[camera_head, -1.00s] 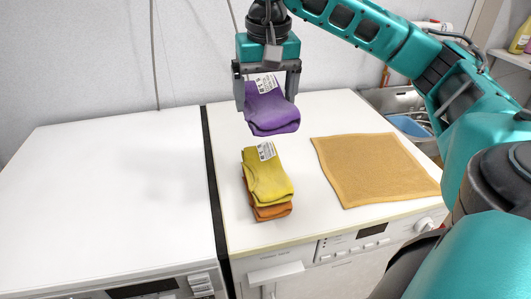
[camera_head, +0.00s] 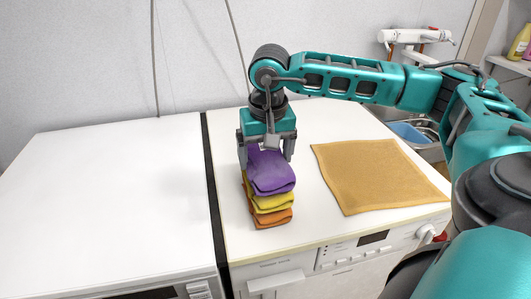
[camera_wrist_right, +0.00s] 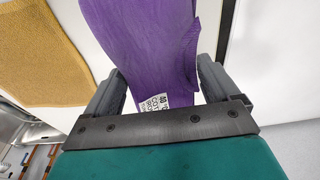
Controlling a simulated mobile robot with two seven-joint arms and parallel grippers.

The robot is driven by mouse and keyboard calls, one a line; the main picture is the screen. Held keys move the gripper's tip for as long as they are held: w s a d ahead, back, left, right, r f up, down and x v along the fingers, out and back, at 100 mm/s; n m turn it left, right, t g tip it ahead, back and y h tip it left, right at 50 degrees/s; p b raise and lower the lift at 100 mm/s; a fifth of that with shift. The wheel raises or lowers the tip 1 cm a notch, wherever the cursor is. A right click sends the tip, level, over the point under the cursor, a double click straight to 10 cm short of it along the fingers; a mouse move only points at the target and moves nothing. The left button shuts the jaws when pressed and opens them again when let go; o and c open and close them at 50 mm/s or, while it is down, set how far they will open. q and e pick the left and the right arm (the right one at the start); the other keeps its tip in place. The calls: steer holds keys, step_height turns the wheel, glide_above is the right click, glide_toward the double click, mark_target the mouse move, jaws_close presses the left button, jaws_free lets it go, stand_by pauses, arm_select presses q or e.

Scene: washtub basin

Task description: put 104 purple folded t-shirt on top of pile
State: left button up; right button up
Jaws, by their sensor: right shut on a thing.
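The purple folded t-shirt (camera_head: 270,172) is at the top of the pile in the head view, over a yellow folded t-shirt (camera_head: 274,203) with an orange one (camera_head: 272,219) at the bottom. Whether the purple shirt rests fully on the yellow one is hard to tell. My right gripper (camera_head: 266,158) points down and is shut on the purple shirt's rear part. The right wrist view shows the purple shirt (camera_wrist_right: 150,40) between the two fingers (camera_wrist_right: 160,90), with its white label near the palm. My left gripper is not in view.
The pile stands on a white washing machine (camera_head: 330,225). A tan cloth (camera_head: 375,175) lies flat to its right. Another white machine (camera_head: 110,190) on the left has a clear top, with a dark gap (camera_head: 212,190) between. A sink with a blue basin (camera_head: 410,132) is behind right.

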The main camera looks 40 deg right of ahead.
mark_target(268, 158)
steer(key=shift+f, duration=0.2)
steer(key=o, duration=0.9)
steer(key=shift+r, duration=0.1)
steer(key=shift+c, duration=0.2)
steer(key=shift+r, duration=0.25)
step_height(268, 158, up, 12)
steer(key=s, duration=0.1)
steer(key=shift+s+a+f, duration=0.15)
steer(key=shift+s+a, duration=0.1)
steer(key=shift+a, duration=0.15)
